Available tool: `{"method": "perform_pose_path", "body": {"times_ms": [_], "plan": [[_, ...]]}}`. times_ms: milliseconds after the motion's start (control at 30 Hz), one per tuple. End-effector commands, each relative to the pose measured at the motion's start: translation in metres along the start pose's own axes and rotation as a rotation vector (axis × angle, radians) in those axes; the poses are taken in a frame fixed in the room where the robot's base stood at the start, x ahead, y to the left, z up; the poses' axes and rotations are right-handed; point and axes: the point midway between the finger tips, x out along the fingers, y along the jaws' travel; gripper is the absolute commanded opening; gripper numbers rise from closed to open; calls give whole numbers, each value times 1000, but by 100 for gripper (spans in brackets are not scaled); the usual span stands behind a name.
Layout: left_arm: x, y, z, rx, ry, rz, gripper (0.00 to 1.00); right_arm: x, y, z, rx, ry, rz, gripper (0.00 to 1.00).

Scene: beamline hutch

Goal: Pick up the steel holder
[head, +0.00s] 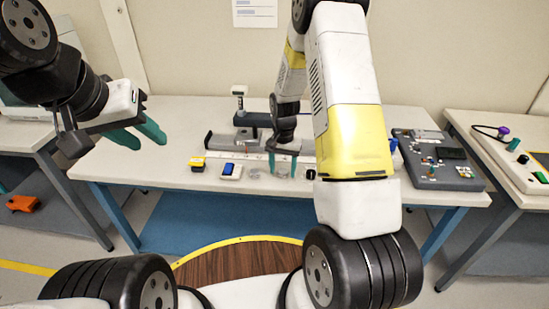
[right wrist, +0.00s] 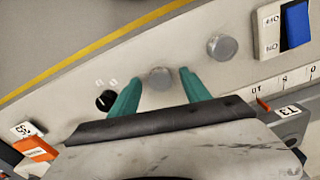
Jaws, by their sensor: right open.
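Two small round grey metal discs stand on the table's front strip in the right wrist view, one nearer (right wrist: 159,77) and one farther right (right wrist: 222,46). Either could be the steel holder; I cannot tell which by name. In the head view the left disc (head: 254,174) is clear, and the other is partly hidden by my right gripper (head: 283,169). My right gripper is open, its teal fingertips on either side of the nearer disc with gaps. I cannot tell its height above the table. My left gripper (head: 153,146) is open and empty, high at the left.
A small black round piece (right wrist: 105,100) lies left of the discs. A grey instrument (head: 228,141) stands behind. A control panel (head: 440,160) is at the right.

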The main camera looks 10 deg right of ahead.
Motion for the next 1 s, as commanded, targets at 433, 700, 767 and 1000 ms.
{"method": "perform_pose_path", "body": {"times_ms": [433,700,767,1000], "plan": [[0,0,0,0,0,0,36,-1,0,0,0,0,0,0],[0,0,0,0,0,0,36,-4,0,0,0,2,-1,0],[0,0,0,0,0,0,36,-8,-1,-1,0,3,-2,0],[0,0,0,0,0,0,36,-37,-1,-1,0,3,-3,0]]}}
